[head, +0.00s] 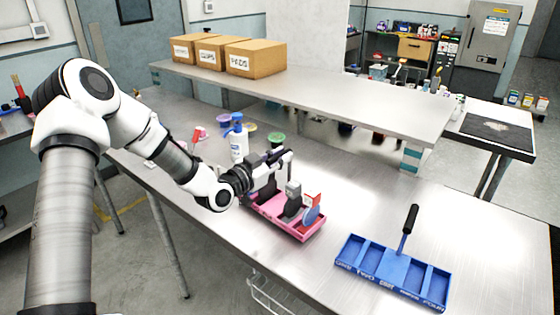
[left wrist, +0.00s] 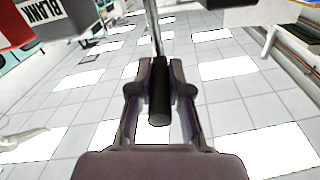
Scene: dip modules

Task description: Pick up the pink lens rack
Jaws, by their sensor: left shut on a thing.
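The pink lens rack (head: 287,223) is at the middle of the bench in the head view. It carries dark grey pieces, a blue disc (head: 311,216) and a red and white card (head: 312,200). My left gripper (head: 280,165) is over the rack. In the left wrist view its fingers (left wrist: 159,92) are shut around a black handle grip (left wrist: 159,105) on a thin metal rod. The gripper hides much of the handle in the head view. I cannot tell whether the rack touches the bench. My right gripper is not in view.
A blue rack (head: 393,270) with an upright black handle stands to the right. A white bottle (head: 238,146) and small coloured tubs are behind my left gripper. A raised shelf (head: 330,97) with cardboard boxes (head: 256,58) runs along the back.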

